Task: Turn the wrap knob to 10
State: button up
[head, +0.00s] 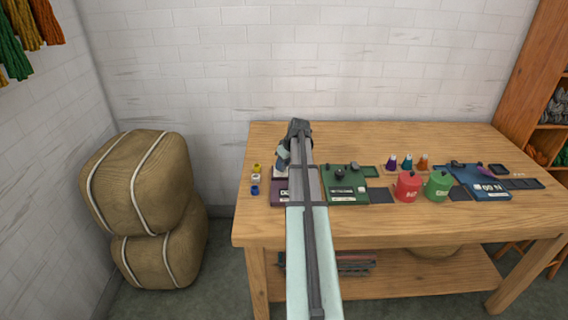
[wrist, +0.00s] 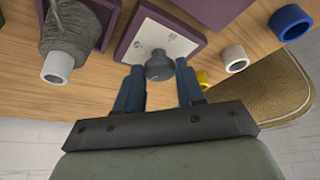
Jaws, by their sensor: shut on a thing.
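The dark grey knob (wrist: 160,66) stands on a white plate (wrist: 148,38) set in a purple frame (wrist: 168,22). My gripper (wrist: 160,72) has one blue finger on each side of the knob and is shut on it. The plate has small dark marks, too small to read, so I cannot tell the setting. In the head view my gripper (head: 281,158) is at the left end of the table, and my arm hides most of the purple station (head: 279,198) and the knob.
A grey wool skein (wrist: 78,25) on a pale spool lies left of the plate in the wrist view. Yellow, white and blue rings (head: 255,190) stand near the table's left edge. The green station (head: 347,197), red canister (head: 407,187), green canister (head: 438,187) and blue station (head: 487,194) are to the right.

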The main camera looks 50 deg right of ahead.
jog(key=m+h, duration=0.1)
jog(key=m, duration=0.4)
jog(key=m+g+h, duration=0.1)
jog(key=m, duration=0.1)
jog(key=shift+w+a+h, duration=0.15)
jog(key=shift+a+h, duration=0.15)
jog(key=m+g+h, duration=0.1)
jog(key=m, duration=0.3)
jog(key=shift+w, duration=0.1)
jog(key=m+g, duration=0.1)
jog(key=m, duration=0.3)
jog(key=shift+w+m+g+h, duration=0.2)
jog(key=shift+m+g+h, duration=0.1)
jog(key=shift+g+h, duration=0.1)
jog(key=m+g, duration=0.1)
jog(key=m, duration=0.2)
jog(key=shift+w+m+g, duration=0.1)
jog(key=shift+m+g, duration=0.2)
jog(key=shift+m, duration=0.1)
jog(key=m, duration=0.2)
jog(key=m+g, duration=0.1)
jog(key=m, duration=0.1)
jog(key=shift+w+g+y, duration=0.2)
jog(key=shift+g+y, duration=0.1)
jog(key=m+g+y, duration=0.1)
jog(key=m, duration=0.3)
jog(key=shift+d, duration=0.1)
jog(key=shift+m+g+y, duration=0.4)
jog(key=shift+m+y, duration=0.2)
jog(key=shift+m, duration=1.2)
